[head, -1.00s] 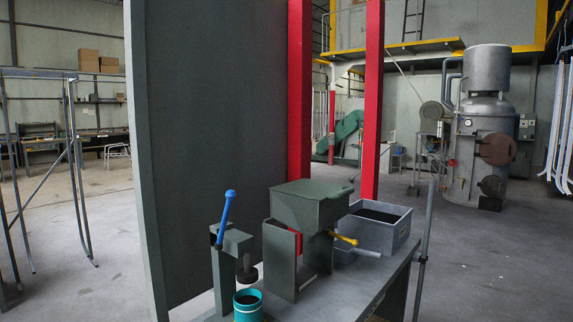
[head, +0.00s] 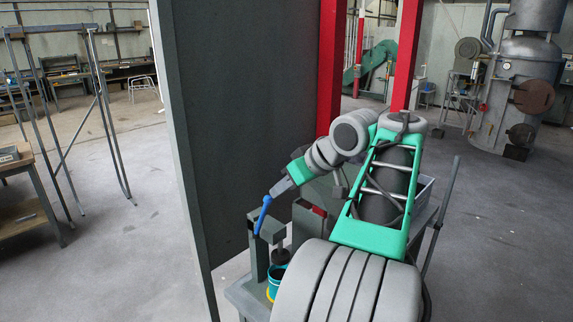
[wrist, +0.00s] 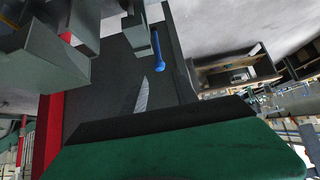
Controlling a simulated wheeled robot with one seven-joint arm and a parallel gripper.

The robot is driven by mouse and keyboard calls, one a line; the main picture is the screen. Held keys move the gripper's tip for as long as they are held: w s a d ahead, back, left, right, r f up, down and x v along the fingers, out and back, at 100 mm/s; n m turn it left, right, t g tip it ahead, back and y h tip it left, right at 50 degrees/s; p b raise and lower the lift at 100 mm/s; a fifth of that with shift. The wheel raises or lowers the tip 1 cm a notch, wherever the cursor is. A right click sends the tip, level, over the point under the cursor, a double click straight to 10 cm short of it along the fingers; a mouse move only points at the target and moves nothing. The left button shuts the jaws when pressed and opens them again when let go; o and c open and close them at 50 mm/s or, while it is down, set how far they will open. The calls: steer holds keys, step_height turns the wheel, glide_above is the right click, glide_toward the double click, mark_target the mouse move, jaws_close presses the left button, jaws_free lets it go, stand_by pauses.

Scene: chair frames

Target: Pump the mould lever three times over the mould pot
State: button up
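The blue mould lever (head: 263,217) stands nearly upright on its grey-green stand (head: 257,250) in the head view, leaning a little right at its top. It also shows in the wrist view (wrist: 158,50). My gripper (head: 282,188) is close to the lever's upper end; whether it touches is not clear. In the wrist view a grey fingertip-like part (wrist: 141,96) is apart from the lever. Whether the fingers are open or shut does not show. The teal mould pot (head: 274,281) sits low beside the stand, partly hidden by my arm.
A tall dark panel (head: 225,130) stands just behind the lever. Red posts (head: 407,60) rise behind my arm. My arm hides most of the bench and its green box. A grey metal frame (head: 75,120) and open floor are on the left; a boiler (head: 520,90) is at the right.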

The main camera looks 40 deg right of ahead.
mark_target(271, 199)
steer(key=b+x, duration=0.3)
steer(key=x, duration=0.1)
steer(key=b+x, duration=0.3)
steer(key=x, duration=0.1)
steer(key=shift+s+d+f+b, duration=0.15)
steer(key=shift+s+b, duration=0.1)
steer(key=shift+b, duration=0.1)
steer(key=shift+w+r, duration=0.15)
steer(key=shift+r, duration=0.1)
steer(key=shift+c, duration=0.4)
jaws_close()
